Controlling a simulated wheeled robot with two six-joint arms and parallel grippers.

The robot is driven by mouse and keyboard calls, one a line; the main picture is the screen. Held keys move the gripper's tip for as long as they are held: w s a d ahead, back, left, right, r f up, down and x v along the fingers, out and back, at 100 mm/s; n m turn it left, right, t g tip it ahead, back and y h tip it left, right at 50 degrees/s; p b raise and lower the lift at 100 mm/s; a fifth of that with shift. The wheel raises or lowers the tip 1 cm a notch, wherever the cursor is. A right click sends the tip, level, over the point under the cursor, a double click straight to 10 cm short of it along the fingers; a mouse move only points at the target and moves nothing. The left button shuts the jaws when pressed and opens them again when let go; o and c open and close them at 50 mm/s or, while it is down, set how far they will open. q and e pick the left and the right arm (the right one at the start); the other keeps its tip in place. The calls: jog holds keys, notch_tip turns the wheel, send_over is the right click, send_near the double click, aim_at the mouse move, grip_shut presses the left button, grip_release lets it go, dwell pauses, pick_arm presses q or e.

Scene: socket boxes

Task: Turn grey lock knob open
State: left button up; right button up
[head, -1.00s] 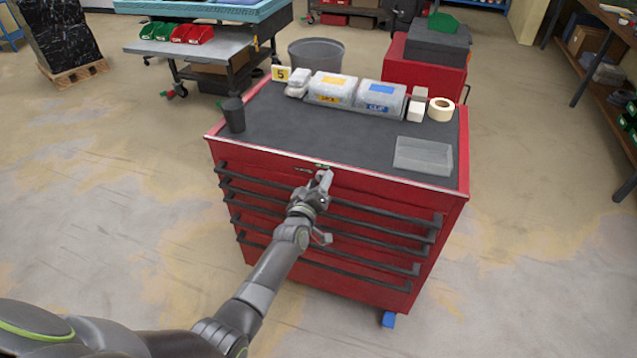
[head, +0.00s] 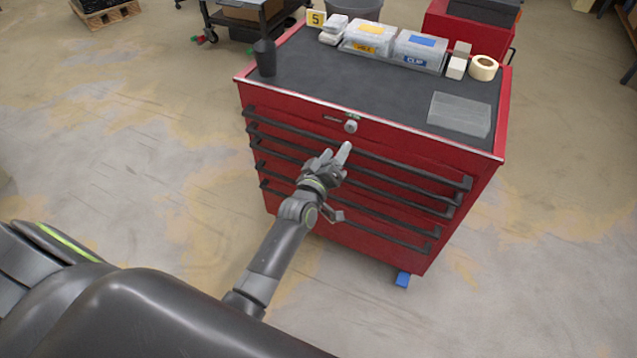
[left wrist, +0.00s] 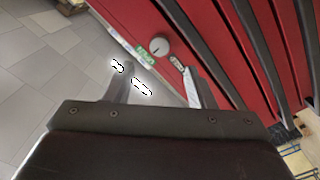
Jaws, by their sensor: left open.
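The grey lock knob (head: 351,126) sits on the upper front of the red tool cabinet (head: 300,118), next to a small green label. In the left wrist view the round knob (left wrist: 160,46) shows beyond the fingers, with a pale pointer line on its face. A green-and-white label lies beside it. My left gripper (head: 336,156) is open and empty, apart from the knob and a little below it in the head view. In the left wrist view the gripper (left wrist: 160,88) has its two fingers spread, with the knob ahead of the gap between them. My right gripper is out of view.
Long dark drawer handles (head: 370,157) stick out from the cabinet front below the knob. On the dark top stand a black cup (head: 265,58), clear boxes (head: 418,50), a tape roll (head: 484,68) and a grey translucent tray (head: 460,114).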

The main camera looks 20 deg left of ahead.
pick_arm(q)
jog(key=s+b, duration=0.4)
jog(key=s, duration=0.5)
jog(key=shift+a, duration=0.15)
jog(key=s+a+f+m+g, duration=0.1)
jog(key=s+f+g, duration=0.25)
jog(key=f, duration=0.65)
jog(key=s+a+f+m+g, duration=0.15)
jog(key=s+f, duration=0.25)
jog(key=f, duration=0.6)
jog(key=s+f+m+g, duration=0.1)
jog(key=s+f+g, duration=0.2)
jog(key=f, duration=0.7)
jog(key=s+a+f+m+g, duration=0.1)
jog(key=s+a+f+g, duration=0.1)
jog(key=s+f, duration=0.4)
jog(key=s+a+f+m+g+y, duration=0.1)
jog(key=s+f, duration=0.5)
jog(key=s, duration=1)
jog(key=s+a+f+m+g, duration=0.2)
jog(key=s+a+f+g, duration=0.2)
jog(key=s, duration=0.7)
notch_tip(320, 180, down, 3)
jog(key=shift+a+r+g+y, duration=0.1)
jog(key=shift+a+g+y, duration=0.2)
jog(key=shift+g, duration=0.6)
jog(key=shift+c, duration=0.4)
